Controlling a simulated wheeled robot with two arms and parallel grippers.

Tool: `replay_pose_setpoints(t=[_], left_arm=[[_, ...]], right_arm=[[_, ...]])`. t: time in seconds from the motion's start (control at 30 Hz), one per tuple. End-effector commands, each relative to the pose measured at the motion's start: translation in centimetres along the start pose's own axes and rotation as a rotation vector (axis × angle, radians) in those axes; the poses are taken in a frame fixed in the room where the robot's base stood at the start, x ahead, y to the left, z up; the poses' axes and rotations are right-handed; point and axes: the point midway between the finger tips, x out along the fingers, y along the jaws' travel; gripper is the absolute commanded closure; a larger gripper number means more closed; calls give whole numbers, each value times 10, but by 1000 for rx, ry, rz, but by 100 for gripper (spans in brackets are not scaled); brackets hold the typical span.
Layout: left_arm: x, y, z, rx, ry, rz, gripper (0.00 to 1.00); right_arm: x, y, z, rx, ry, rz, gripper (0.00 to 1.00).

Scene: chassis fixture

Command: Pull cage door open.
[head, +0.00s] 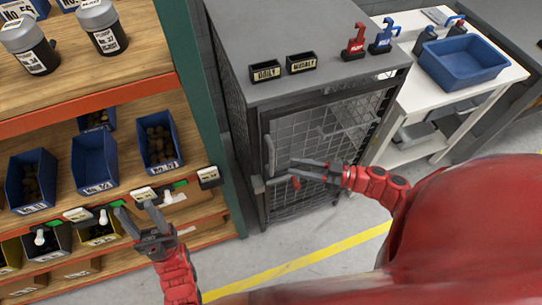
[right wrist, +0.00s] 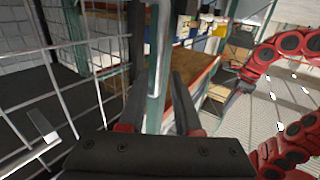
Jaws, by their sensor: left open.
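The cage door (head: 325,150) is a dark-framed wire mesh panel on the front of a grey cabinet. Its grey vertical handle (head: 270,156) is near the door's left edge. Mesh (right wrist: 75,60) fills the left of the right wrist view. My right gripper (head: 277,172) is in front of the door, close beside the handle, with its fingers apart. In the right wrist view its fingers (right wrist: 157,105) are also spread. I cannot tell whether they touch the handle or whether the door is ajar. My left gripper (head: 135,218) is open and empty, in front of the shelf.
A shelf rack (head: 130,88) with blue bins and jars stands left of the cabinet. Two black labelled boxes (head: 283,68) and red and blue tools (head: 357,42) are on the cabinet top. A white table (head: 415,96) with a blue tray (head: 465,62) stands right. Yellow-striped floor (head: 300,262) is clear.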

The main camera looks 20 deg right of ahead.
Motion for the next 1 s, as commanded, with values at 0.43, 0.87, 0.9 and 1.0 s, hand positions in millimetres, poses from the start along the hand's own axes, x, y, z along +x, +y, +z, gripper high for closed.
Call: replay_pose_setpoints(t=[0.43, 0.87, 0.9, 1.0], left_arm=[[22, -1, -4, 0, 0, 0, 50], [22, -1, -4, 0, 0, 0, 50], [22, -1, -4, 0, 0, 0, 50], [22, -1, -4, 0, 0, 0, 50]], right_arm=[[77, 1, -2, -2, 3, 0, 68], [82, 1, 0, -2, 0, 2, 80], [82, 1, 0, -2, 0, 2, 88], [82, 1, 0, -2, 0, 2, 100]])
